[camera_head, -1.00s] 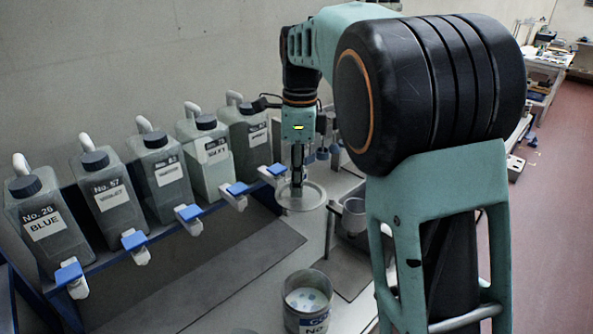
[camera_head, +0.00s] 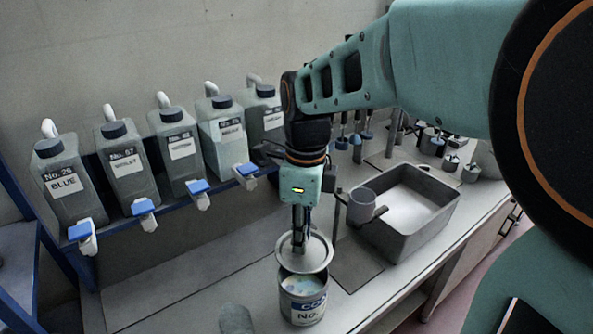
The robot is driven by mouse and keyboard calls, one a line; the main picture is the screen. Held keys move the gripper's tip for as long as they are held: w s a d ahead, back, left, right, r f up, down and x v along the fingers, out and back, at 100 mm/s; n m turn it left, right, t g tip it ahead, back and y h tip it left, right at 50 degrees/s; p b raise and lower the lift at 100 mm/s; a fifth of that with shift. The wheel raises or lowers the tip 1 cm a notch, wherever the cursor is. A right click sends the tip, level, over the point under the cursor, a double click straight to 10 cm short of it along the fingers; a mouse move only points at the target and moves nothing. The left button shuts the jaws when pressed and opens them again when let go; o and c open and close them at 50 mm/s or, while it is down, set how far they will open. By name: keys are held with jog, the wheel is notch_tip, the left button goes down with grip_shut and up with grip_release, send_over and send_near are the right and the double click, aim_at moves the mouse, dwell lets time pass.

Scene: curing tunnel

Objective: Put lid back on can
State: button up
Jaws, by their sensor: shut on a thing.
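A round grey lid (camera_head: 316,256) is held by my gripper (camera_head: 299,240), which is shut on it from above. The open can (camera_head: 303,302), with a label reading "No.", stands on the bench below. The lid hangs over the back part of the can's mouth in the picture. It looks a little above the rim and set back from it, though the exact gap cannot be told. Pale contents (camera_head: 298,285) show inside the can at the front. My fingertips are partly hidden against the lid.
A row of labelled jugs (camera_head: 125,170) with blue-tipped taps stands on a rack at left. A clear beaker (camera_head: 235,318) stands left of the can. The bench left of it is bare.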

jog(key=shift+f+b, duration=1.9)
jog(key=shift+f, duration=0.45)
jog(key=shift+f+b, duration=0.4)
jog(key=shift+f, duration=0.3)
jog(key=shift+f+p, duration=0.2)
jog(key=shift+p, duration=0.15)
dwell(0.4)
jog(key=o, duration=1)
jog(key=shift+o, duration=0.4)
